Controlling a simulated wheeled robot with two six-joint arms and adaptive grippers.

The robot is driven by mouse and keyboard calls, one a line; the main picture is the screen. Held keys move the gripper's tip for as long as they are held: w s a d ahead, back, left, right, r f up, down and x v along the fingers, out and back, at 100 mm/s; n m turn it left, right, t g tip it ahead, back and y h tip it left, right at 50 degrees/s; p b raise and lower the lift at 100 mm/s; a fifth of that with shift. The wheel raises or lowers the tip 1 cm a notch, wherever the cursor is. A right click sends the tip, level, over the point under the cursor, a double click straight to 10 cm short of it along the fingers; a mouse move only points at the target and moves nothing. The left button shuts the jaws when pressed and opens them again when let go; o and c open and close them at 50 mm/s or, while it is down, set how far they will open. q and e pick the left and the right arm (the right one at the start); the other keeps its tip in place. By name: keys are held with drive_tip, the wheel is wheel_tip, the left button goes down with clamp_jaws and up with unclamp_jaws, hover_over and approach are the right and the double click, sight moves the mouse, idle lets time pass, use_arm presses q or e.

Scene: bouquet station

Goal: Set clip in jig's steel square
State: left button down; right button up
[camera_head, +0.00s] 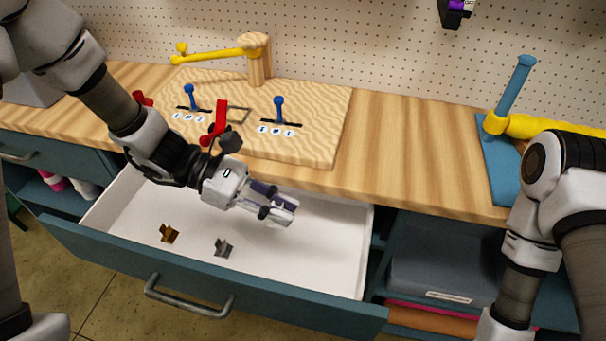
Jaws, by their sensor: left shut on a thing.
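The wooden jig board (315,146) lies on the bench, with a small steel square outline (238,115) set in it between two blue levers. My left gripper (284,209) hangs over the open white drawer, to the right of and nearer than the square. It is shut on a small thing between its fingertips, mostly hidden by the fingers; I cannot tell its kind. A brass-coloured clip (169,233) and a grey clip (223,247) lie on the drawer floor, left of the gripper. My right arm shows at the right; its gripper is out of view.
The open drawer (330,279) juts out below the bench. Blue levers (279,111) and a red lever (220,122) rise from the jig. A yellow arm on a wooden post (258,58) stands behind. A blue stand (508,100) is at right. The bench between is clear.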

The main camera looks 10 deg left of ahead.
use_arm(q)
drive_tip(key=shift+s+a+f+p, duration=0.1)
drive_tip(key=shift+s+f+p, duration=0.15)
drive_tip(key=shift+p, duration=0.1)
drive_tip(key=w+a+f+n+t+y+p, duration=0.2)
drive_tip(key=w+a+f+n+t, duration=0.4)
drive_tip(key=a+f+n+t, duration=0.1)
drive_tip(key=shift+w+a+f+n+t+y+p, duration=0.35)
drive_tip(key=shift+f+t, duration=0.25)
drive_tip(key=shift+f, duration=0.3)
